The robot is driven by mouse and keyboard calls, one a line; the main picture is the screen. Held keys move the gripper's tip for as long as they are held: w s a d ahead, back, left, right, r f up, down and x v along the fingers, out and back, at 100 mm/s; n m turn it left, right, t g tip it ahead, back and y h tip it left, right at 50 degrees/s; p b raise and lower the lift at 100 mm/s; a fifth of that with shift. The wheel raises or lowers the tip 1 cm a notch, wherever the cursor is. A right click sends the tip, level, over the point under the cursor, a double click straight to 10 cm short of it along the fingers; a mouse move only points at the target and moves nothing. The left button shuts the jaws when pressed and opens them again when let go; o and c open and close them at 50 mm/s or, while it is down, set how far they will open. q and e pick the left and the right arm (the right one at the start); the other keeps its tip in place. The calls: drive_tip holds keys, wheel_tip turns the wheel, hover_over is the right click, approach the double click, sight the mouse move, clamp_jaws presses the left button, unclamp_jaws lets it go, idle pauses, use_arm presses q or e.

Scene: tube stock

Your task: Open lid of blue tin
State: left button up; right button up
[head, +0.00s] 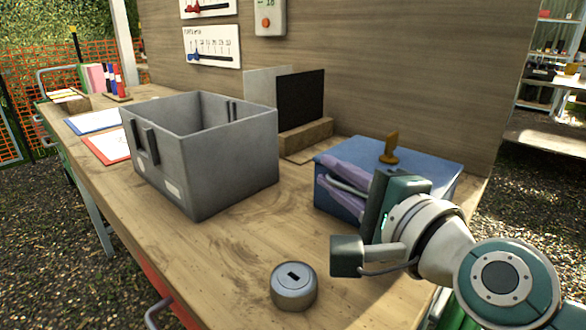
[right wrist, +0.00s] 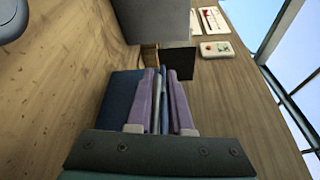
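The blue tin (head: 335,203) stands at the right end of the workbench, with its blue lid (head: 432,163) down on it. A brass-coloured upright piece (head: 390,148) stands on the lid. My right gripper (head: 342,180) is at the tin's near side, its purple fingers pointing along it. In the right wrist view the gripper's fingers (right wrist: 161,85) are apart, with a grey bar (right wrist: 157,105) between them. A strip of dark blue shows beside the bar; contact is hard to judge. The tin's blue surface (right wrist: 120,98) shows left of the fingers. My left gripper is out of view.
A large grey open bin (head: 205,170) stands left of the tin. A round grey metal object with a slot (head: 293,288) sits near the front edge. A dark panel on a wooden block (head: 305,135) stands behind. Bare wood lies between the bin and the tin.

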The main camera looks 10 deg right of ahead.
drive_tip(key=shift+f, duration=0.3)
clamp_jaws()
drive_tip(key=shift+s+f, duration=0.1)
drive_tip(key=shift+f, duration=0.05)
idle(0.4)
